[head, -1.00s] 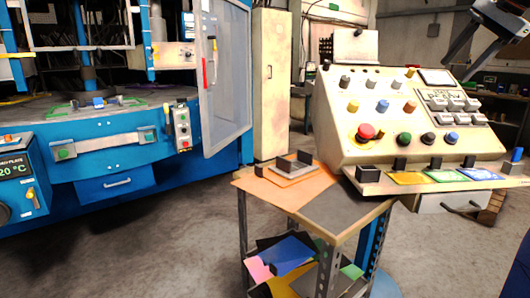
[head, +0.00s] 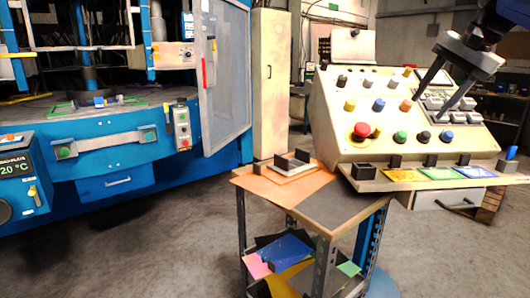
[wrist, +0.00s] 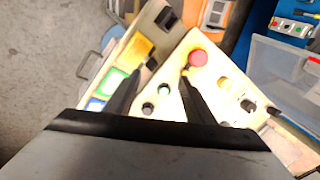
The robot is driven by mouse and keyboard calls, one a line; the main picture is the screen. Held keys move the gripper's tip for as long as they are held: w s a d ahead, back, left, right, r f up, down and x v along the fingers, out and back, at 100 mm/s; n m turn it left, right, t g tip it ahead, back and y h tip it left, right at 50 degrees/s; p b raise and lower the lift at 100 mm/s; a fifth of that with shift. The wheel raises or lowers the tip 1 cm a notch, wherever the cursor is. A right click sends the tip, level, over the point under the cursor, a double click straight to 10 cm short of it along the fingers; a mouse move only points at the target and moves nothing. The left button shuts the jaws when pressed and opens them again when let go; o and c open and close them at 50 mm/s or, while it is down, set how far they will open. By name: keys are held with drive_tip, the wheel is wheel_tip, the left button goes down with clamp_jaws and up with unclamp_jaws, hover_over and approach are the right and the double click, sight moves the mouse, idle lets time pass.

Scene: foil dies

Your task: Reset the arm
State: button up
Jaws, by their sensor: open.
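My gripper (head: 430,105) hangs in front of the upper right of the sloped control console (head: 350,135). Its two dark fingers are spread apart with nothing between them. In the wrist view my gripper (wrist: 168,70) points down over the console, with the red mushroom button (wrist: 198,58) just right of the fingers. That red button (head: 361,131) also shows in the head view, well left of the fingers. The fingers partly hide the panel's grey switch block (head: 436,97). I cannot tell whether a fingertip touches the panel.
The console's front ledge carries yellow (head: 405,175), green (head: 441,173) and blue (head: 476,171) cards with dark blocks behind them. A cart (head: 335,212) holds a grey fixture (head: 287,168). A blue press (head: 110,155) with an open clear door (head: 224,80) stands left. The floor in front is clear.

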drive_tip(key=s+a+f+n, duration=0.3)
drive_tip(key=s+f, duration=0.5)
drive_tip(key=f, duration=0.4)
drive_tip(key=s+a+f+n+h, duration=0.1)
drive_tip(key=s+a+f+n, duration=0.3)
drive_tip(key=s+f, duration=0.5)
drive_tip(key=s+a+f+n+h, duration=0.1)
drive_tip(key=s+a+f+n, duration=0.2)
drive_tip(key=f, duration=1.4)
drive_tip(key=s+a, duration=0.2)
drive_tip(key=s, duration=0.3)
drive_tip(key=shift+s+a+n+g, duration=0.3)
drive_tip(key=shift+s+n+g, duration=0.1)
drive_tip(key=shift+f, duration=0.1)
